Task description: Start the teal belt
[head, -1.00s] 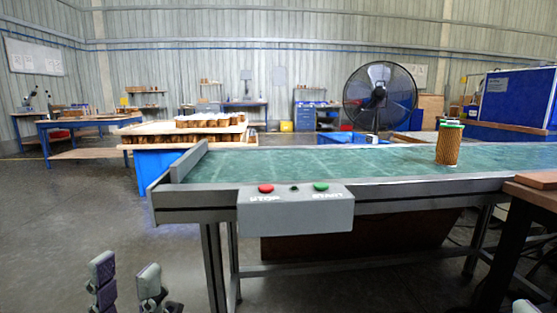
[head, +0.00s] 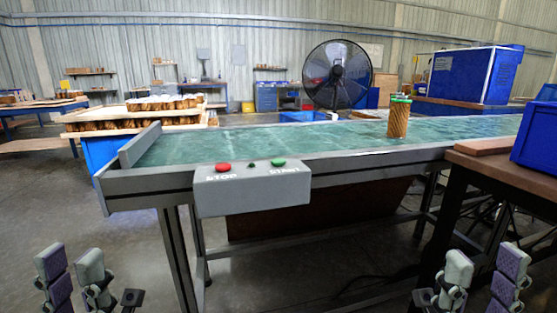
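The teal belt (head: 330,138) runs across the middle of the head view in a grey frame. A grey control box (head: 250,190) is fixed on the frame's front side. It carries a red STOP button (head: 223,168) and a green START button (head: 278,163), with a small dark spot between them. A filter cartridge (head: 398,118) with a green top stands upright on the belt. My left gripper (head: 75,275) is open and empty at the bottom left, below and apart from the box. My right gripper (head: 482,275) is open and empty at the bottom right.
A brown wooden table (head: 500,172) with a blue bin (head: 538,138) stands at the right, beside the belt. A blue container (head: 103,158) stands at the belt's left end, near trays of cartridges (head: 150,115). A large fan (head: 337,75) stands behind. The floor before the belt is clear.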

